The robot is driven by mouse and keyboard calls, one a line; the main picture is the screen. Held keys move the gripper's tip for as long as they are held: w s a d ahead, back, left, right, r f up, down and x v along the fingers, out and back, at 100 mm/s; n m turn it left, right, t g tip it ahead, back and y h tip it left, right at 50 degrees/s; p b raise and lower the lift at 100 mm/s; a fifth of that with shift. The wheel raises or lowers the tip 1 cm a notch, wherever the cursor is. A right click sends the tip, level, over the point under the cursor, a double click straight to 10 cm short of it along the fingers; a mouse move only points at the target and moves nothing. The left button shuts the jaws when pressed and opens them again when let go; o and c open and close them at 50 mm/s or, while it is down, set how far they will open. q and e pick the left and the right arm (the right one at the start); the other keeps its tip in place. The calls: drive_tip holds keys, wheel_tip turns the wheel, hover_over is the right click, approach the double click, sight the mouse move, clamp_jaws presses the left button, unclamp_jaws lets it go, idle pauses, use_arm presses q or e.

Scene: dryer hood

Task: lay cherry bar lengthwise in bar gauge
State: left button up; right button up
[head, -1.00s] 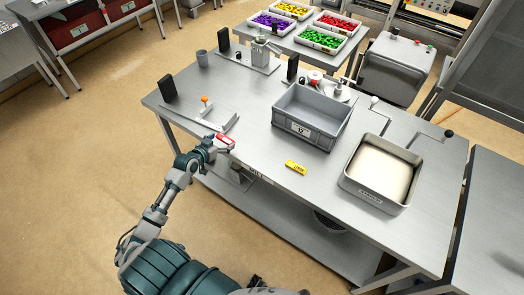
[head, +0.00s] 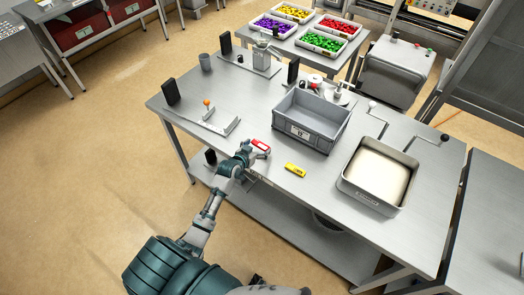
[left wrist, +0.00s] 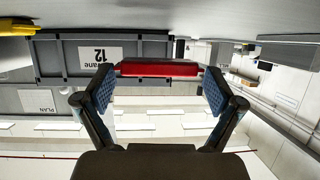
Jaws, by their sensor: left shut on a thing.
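In the left wrist view the bar (left wrist: 159,69) spans between the blue-padded fingertips of my left gripper (left wrist: 158,88). The bar gauge, which I take to be the low metal fixture (head: 229,128) with an orange knob, sits on the table to the left of the bar, apart from it. My right gripper is not in view.
A yellow bar (head: 295,170) lies right of my gripper. A grey crate (head: 317,136) labelled 12 stands behind it. A metal tray (head: 371,197) with pale filling is at the right. Black upright blocks (head: 172,92) stand on the table. The tabletop between gauge and crate is clear.

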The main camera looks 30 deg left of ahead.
sight(262, 152)
use_arm(q)
drive_tip(key=shift+w+d, duration=0.25)
drive_tip(key=shift+d, duration=0.3)
drive_tip(key=shift+w+d, duration=0.25)
drive_tip(key=shift+d, duration=0.25)
wheel_tip(262, 152, down, 3)
drive_tip(key=shift+a+r+p, duration=0.1)
drive_tip(key=shift+r+p, duration=0.05)
drive_tip(key=shift+p, duration=0.4)
drive_tip(key=shift+a+f, duration=0.1)
drive_tip(key=shift+f, duration=0.2)
drive_tip(key=shift+a+f, duration=0.15)
drive_tip(key=shift+a, duration=0.05)
drive_tip(key=shift+f, duration=0.15)
drive_tip(key=o, duration=0.8)
drive_tip(key=shift+d, duration=0.2)
